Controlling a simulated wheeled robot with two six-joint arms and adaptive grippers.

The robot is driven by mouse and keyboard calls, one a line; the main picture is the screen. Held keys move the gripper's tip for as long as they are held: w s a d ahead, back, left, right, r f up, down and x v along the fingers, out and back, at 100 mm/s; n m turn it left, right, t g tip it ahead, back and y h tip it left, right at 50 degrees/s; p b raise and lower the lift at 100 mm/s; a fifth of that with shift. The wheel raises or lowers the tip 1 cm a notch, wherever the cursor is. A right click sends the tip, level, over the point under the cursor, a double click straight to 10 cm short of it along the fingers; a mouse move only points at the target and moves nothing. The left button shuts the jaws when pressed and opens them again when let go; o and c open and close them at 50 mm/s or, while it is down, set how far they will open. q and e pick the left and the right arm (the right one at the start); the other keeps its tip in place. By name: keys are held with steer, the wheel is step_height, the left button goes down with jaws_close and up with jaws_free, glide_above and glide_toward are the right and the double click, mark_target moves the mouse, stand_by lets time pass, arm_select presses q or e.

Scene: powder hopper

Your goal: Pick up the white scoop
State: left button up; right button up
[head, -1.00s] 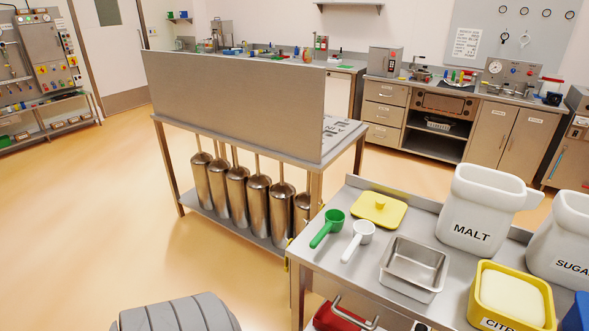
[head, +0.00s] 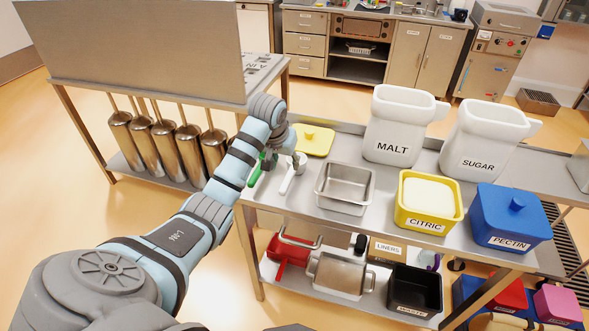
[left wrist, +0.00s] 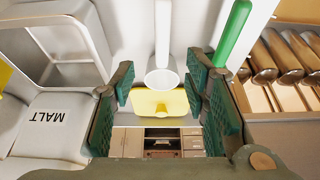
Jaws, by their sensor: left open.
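The white scoop (head: 287,181) lies on the steel table between the green scoop (head: 256,171) and a steel pan, its handle toward the near edge. My left gripper (head: 281,152) is at the scoop's cup end and partly hides both scoops. In the left wrist view my left gripper (left wrist: 161,90) is open, with its green-padded fingers on either side of the white scoop's cup (left wrist: 162,80). The green scoop (left wrist: 233,32) lies beyond the right finger there. I cannot tell whether a finger touches the white scoop. My right gripper is not in view.
A yellow lid (head: 314,140) lies just behind the scoops. The steel pan (head: 345,188) is to the right, with the MALT (head: 394,140), SUGAR (head: 478,157), CITRIC (head: 427,222) and PECTIN (head: 508,240) containers beyond. A metal panel (head: 130,50) stands on the left bench.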

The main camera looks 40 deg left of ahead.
mark_target(288, 178)
arm_select(q)
steer(key=x, duration=0.3)
steer(key=b+x, duration=0.1)
steer(key=x, duration=0.3)
steer(key=b+x, duration=0.1)
steer(key=x, duration=0.3)
steer(key=shift+s+a+f, duration=0.15)
steer(key=shift+s+f, duration=0.05)
steer(key=shift+s, duration=0.1)
steer(key=shift+f, duration=0.2)
jaws_close()
